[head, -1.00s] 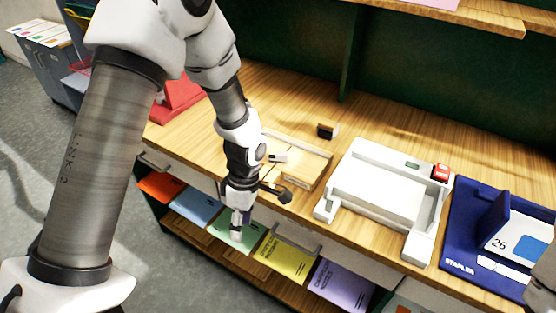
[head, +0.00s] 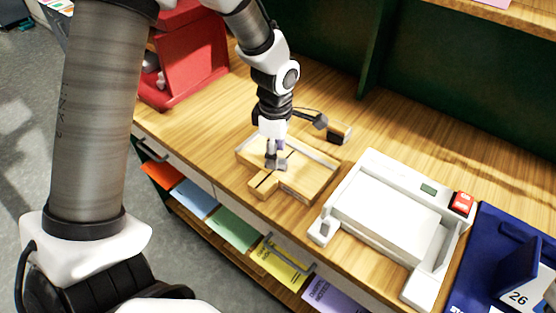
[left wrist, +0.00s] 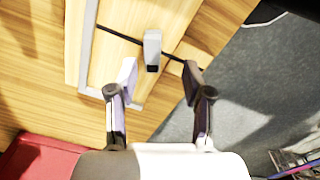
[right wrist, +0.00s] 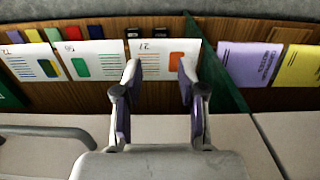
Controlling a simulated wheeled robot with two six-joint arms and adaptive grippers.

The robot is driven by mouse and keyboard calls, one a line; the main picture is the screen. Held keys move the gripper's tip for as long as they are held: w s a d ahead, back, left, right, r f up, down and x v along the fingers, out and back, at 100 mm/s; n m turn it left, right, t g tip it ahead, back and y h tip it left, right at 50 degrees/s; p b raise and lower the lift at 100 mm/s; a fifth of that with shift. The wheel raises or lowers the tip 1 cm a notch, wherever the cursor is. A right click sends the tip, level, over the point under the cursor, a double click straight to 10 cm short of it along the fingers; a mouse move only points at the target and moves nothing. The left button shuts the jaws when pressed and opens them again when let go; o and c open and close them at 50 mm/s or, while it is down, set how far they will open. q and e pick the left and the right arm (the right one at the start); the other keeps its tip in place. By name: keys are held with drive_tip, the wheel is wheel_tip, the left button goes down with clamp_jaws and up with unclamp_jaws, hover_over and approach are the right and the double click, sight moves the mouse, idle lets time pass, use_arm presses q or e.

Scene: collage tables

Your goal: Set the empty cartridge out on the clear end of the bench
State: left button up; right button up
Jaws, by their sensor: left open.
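A small grey block with a dark end (left wrist: 152,50) sits at the slot of a wooden tray-like fixture (head: 303,190); it may be the cartridge, but I cannot tell whether it is empty. My left gripper (head: 277,163) is over the fixture, pointing down. In the left wrist view its open fingers (left wrist: 160,80) are apart, with the block just beyond and between the tips, not clasped. The gripper mostly hides the block in the head view. My right gripper (right wrist: 158,76) is open and empty before the shelf of cards.
A red cabinet-like object (head: 190,60) stands at the bench's left end, with bare wood (head: 195,125) beside it. A dark-faced wooden block (head: 340,133) lies behind the fixture. A white machine (head: 390,220) and blue stapler base (head: 490,240) stand to the right.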

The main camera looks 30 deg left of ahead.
sight(279, 158)
use_arm(q)
drive_tip(key=f, duration=0.1)
drive_tip(key=w+f, duration=0.1)
drive_tip(key=f, duration=0.2)
drive_tip(key=shift+w+f, duration=0.15)
drive_tip(key=shift+w, duration=0.1)
drive_tip(key=shift+s, duration=0.25)
drive_tip(key=shift+s+r, duration=0.15)
drive_tip(key=shift+r, duration=0.05)
clamp_jaws()
